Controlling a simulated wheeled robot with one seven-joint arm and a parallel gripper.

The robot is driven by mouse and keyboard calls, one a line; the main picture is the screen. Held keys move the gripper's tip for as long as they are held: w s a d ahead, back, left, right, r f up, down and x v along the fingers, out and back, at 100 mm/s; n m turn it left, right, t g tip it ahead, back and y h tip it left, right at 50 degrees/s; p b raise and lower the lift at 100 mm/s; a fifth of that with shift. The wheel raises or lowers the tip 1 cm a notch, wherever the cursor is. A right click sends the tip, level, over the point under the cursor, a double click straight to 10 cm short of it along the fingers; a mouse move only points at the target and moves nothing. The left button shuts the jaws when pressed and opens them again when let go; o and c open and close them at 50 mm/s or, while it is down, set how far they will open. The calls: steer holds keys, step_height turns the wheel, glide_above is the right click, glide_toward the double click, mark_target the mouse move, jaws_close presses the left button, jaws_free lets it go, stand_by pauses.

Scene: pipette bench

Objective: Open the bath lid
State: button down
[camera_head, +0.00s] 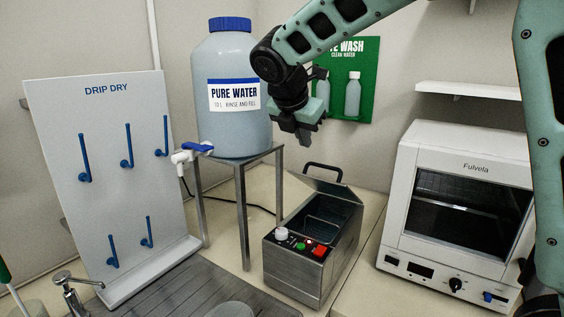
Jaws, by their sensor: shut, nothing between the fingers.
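The bath (297,280) is a metal box on the bench, with knobs and buttons on its front panel. Its lid (325,187) is raised at the back end, with a dark handle (323,166) at its upper edge. The dark inside of the bath shows, with a wire rack or bars in it. My gripper (302,140) is shut and empty, pointing down above and slightly left of the lid handle, apart from it. I cannot tell the exact lid angle.
A large pure water jug (232,130) stands on a metal stand (242,215) left of the bath. A white oven (455,215) stands to the right. A drip dry board (105,200) and a tap (75,285) are at left. A green panel (366,60) with bottles is behind my arm.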

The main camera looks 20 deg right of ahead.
mark_target(315, 164)
steer(key=shift+n+g, duration=0.3)
steer(key=shift+n, duration=0.1)
steer(key=x, duration=0.3)
steer(key=p+x, duration=0.1)
steer(key=x, duration=0.2)
steer(key=p+x, duration=0.1)
steer(key=x, duration=0.2)
steer(key=shift+s+d+f, duration=0.25)
